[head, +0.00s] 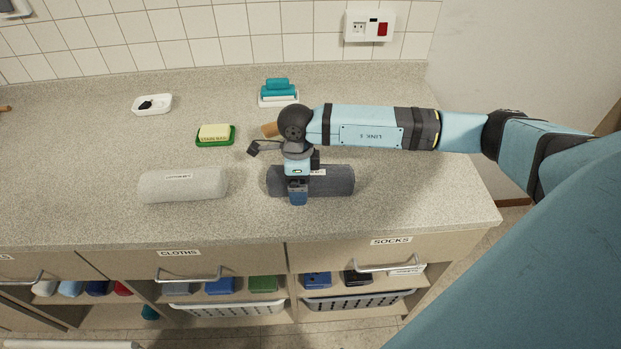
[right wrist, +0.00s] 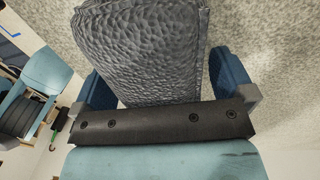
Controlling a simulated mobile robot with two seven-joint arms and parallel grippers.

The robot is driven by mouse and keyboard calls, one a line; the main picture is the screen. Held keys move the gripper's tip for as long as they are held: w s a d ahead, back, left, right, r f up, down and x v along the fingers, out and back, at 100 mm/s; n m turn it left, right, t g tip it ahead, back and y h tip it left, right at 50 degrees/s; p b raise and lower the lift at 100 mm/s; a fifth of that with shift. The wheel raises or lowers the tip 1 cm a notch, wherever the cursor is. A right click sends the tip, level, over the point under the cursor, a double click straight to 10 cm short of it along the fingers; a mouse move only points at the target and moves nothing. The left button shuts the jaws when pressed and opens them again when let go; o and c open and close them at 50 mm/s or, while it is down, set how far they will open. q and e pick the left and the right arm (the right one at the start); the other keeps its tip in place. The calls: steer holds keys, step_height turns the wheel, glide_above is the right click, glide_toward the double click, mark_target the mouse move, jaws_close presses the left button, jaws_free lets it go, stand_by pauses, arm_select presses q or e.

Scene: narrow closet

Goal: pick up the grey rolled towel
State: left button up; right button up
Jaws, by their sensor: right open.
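A dark grey rolled towel (head: 335,181) lies on the counter near its front edge, below my right gripper. A paler, light grey rolled towel (head: 184,185) with a small label lies to its left. My right gripper (head: 298,196) points down over the left half of the dark towel and hides part of it. In the right wrist view the textured grey towel (right wrist: 150,50) lies between the two blue fingers, which are open on either side of it. My left gripper is not in view.
A green dish with a yellow bar (head: 215,134), a white dish (head: 152,104) and a teal stack on a tray (head: 278,92) stand farther back on the counter (head: 90,120). A small brown object (head: 269,130) lies behind my gripper. Labelled drawers and open shelves are below.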

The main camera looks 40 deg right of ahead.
steer(key=c, duration=1.1)
steer(key=shift+o, duration=0.2)
